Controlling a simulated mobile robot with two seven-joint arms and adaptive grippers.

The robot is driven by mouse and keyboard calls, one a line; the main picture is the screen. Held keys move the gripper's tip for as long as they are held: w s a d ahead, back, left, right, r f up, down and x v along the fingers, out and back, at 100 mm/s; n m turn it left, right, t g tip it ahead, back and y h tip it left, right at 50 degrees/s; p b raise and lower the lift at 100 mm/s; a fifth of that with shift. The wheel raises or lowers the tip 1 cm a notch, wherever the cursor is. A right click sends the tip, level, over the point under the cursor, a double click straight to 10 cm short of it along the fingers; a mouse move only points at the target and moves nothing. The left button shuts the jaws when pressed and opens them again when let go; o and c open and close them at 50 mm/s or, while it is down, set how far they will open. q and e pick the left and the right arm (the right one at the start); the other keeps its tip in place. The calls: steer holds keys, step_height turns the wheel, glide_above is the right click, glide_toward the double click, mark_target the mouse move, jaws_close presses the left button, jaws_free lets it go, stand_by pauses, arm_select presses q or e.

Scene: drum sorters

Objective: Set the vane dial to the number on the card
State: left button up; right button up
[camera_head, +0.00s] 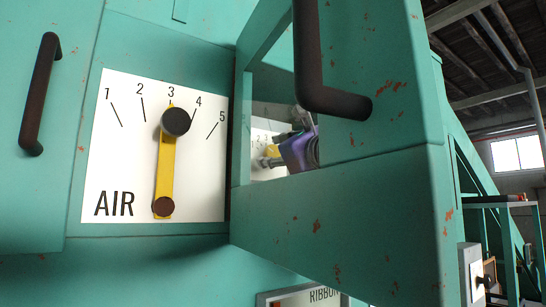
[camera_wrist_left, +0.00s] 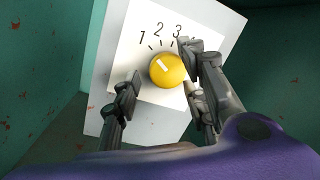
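A yellow round knob with a white pointer mark (camera_wrist_left: 168,71) sits on a white dial plate (camera_wrist_left: 207,22) numbered 1, 2, 3, with higher numbers hidden behind a finger. Its mark points up and left, roughly towards 1. No name shows on this plate. In the head view the yellow knob (camera_head: 271,151) shows small through an opening in the green housing. My left gripper (camera_wrist_left: 160,68) is open, one finger on each side of the knob; contact is unclear. The purple left gripper (camera_head: 278,150) also shows through that opening. My right gripper is not in view. No card is recognisable.
A white AIR dial (camera_head: 120,160) numbered 1 to 5 has a yellow lever (camera_head: 165,165) at 3. The green housing (camera_head: 340,230) with a dark handle (camera_head: 312,70) juts out at right. Another dark handle (camera_head: 40,95) is at left. A RIBBON plate (camera_head: 310,297) is below.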

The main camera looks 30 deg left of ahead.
arm_select(q)
steer(key=v, duration=1.1)
steer(key=shift+s, duration=0.1)
